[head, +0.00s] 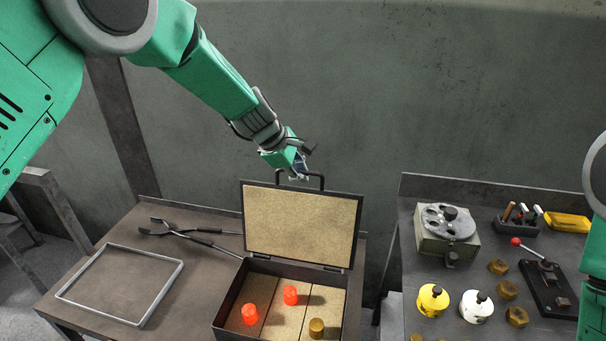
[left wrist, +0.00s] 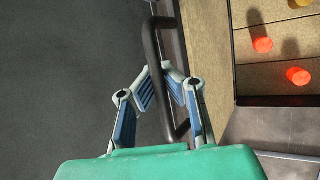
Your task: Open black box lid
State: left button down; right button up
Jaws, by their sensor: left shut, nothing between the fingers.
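The black box (head: 232,303) stands on the left table. Its lid (head: 300,225) is raised, standing upright at the back edge with the pale lining facing me. A dark handle (head: 322,180) is on the lid's top edge. My left gripper (head: 301,171) is at this handle, just above the lid. In the left wrist view the fingers of my left gripper (left wrist: 158,70) are closed in, with the handle (left wrist: 152,50) passing by the fingertips; whether they touch is unclear. Part of my right arm shows at the right edge, but its gripper does not.
Two glowing orange pieces (head: 290,295) and a brass piece (head: 316,328) are inside the box. Tongs (head: 180,232) and a metal frame (head: 120,285) lie to its left. The right table (head: 408,225) holds a grey device (head: 447,230) and several small parts. A wall stands behind.

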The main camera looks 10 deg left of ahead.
pick_arm(q)
jog(key=c, duration=1.8)
grip_release()
jog(key=shift+w+r, duration=0.3)
jog(key=shift+r, duration=0.2)
jog(key=shift+o, duration=0.9)
jog(key=shift+s, duration=0.1)
jog(key=shift+s+a+f, duration=0.1)
jog(key=shift+s+f, duration=0.05)
jog(key=v, duration=1.2)
